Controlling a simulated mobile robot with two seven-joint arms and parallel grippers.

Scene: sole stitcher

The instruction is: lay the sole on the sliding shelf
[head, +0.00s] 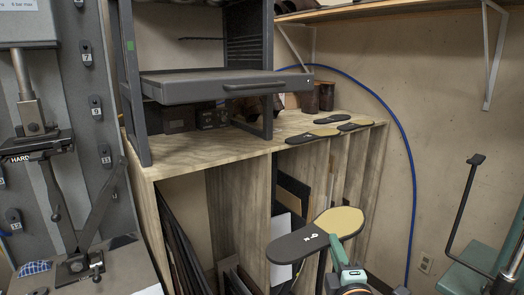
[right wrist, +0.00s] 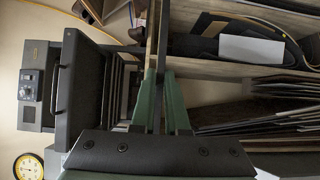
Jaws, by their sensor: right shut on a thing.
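The sole (head: 298,243), dark with a tan end and a small pale mark, is held roughly flat in front of the bench, below its top. My right gripper (head: 341,255) is shut on its near edge; its green fingers also show in the right wrist view (right wrist: 160,115), where the sole appears as a thin edge between them. The sliding shelf (head: 190,91) is a dark grey tray with a front handle, in a dark frame on the bench. The sole is apart from it, lower and to its right. My left gripper is not in view.
The wooden bench (head: 181,157) carries several other soles (head: 312,136) at its right end. Dark boards stand in its open compartments below. A blue hose (head: 409,150) hangs on the right. A grey press (head: 30,120) stands at the left, green equipment (head: 462,282) at the right.

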